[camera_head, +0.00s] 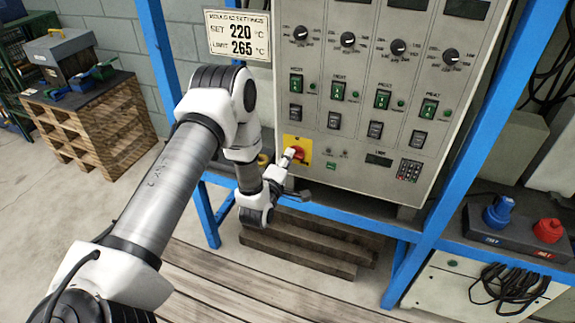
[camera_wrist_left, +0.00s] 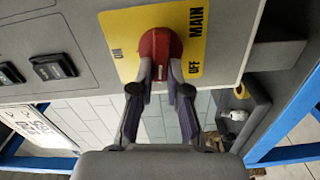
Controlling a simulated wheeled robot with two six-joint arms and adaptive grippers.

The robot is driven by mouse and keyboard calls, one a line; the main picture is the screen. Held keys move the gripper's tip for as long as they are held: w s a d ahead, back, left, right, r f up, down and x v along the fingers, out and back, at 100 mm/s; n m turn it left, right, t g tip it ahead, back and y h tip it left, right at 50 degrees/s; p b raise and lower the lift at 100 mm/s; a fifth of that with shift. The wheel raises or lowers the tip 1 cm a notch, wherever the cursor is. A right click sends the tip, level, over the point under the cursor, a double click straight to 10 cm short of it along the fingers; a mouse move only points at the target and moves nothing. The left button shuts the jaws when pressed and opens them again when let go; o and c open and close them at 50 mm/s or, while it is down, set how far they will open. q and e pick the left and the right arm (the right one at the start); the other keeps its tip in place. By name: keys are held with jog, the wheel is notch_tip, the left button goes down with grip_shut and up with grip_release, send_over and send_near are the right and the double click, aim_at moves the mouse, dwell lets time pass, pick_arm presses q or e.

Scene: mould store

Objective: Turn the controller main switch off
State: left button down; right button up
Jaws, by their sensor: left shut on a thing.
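The controller (camera_head: 345,120) is a grey cabinet on a blue frame. Its main switch is a red rotary knob (camera_head: 299,153) on a yellow plate (camera_head: 306,145) at the cabinet's lower left. In the left wrist view the red knob (camera_wrist_left: 159,45) is large, on the yellow plate (camera_wrist_left: 200,38) marked ON, OFF and MAIN. My left gripper (camera_head: 290,157) is at the knob; in the wrist view its two fingers (camera_wrist_left: 160,78) are shut on it from either side. The fingers partly hide the knob, so I cannot tell which mark it points to. My right gripper is not in view.
A settings sign (camera_head: 238,37) hangs left of the cabinet. Dials, green switches (camera_head: 338,90) and a keypad (camera_head: 409,170) are right of the main switch. A blue post (camera_head: 158,50) stands left. Blue and red plugs (camera_head: 548,230) sit at the lower right.

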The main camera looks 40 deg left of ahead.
pick_arm(q)
jog(key=shift+d+f+n+b, duration=0.1)
jog(key=shift+f+n+b, duration=0.2)
jog(key=shift+n+b, duration=0.55)
jog(key=c, duration=1.3)
grip_release()
jog(key=shift+o, duration=0.8)
jog(key=shift+w+d+r, duration=0.1)
